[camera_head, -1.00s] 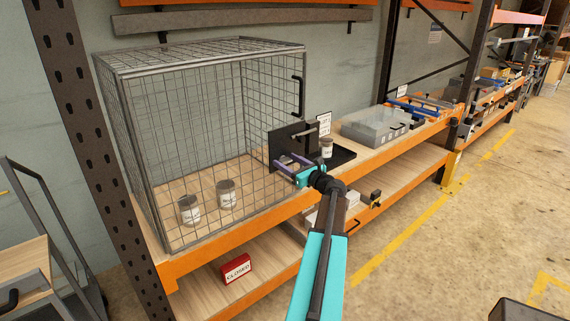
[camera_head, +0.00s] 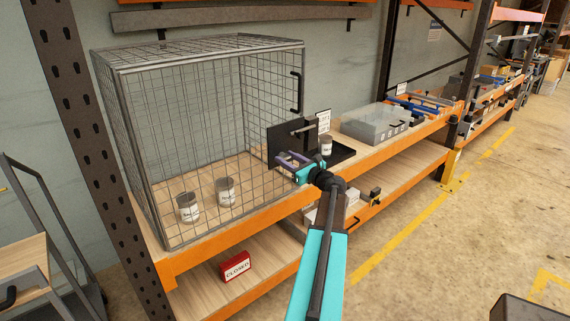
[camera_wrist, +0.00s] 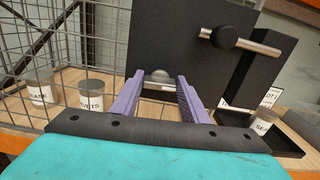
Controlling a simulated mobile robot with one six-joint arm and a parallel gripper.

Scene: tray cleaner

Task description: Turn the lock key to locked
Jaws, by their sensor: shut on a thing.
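The lock key (camera_wrist: 159,76) shows as a small rounded grey piece on the black panel (camera_wrist: 185,60), low down near its base. My gripper (camera_wrist: 161,84) has its two purple fingers on either side of the key, shut on it. The key's turn angle cannot be made out, as the fingers hide most of it. In the head view my gripper (camera_head: 284,158) is at the front of the black panel (camera_head: 285,138), at the right end of the wire cage (camera_head: 210,120).
A bar with a black knob (camera_wrist: 224,37) crosses the panel above right of my fingers. Labelled cans (camera_head: 188,207) stand in the cage. Another can (camera_head: 326,145) stands on a black tray right of the panel. A red CLOSED sign (camera_head: 236,266) is on the lower shelf.

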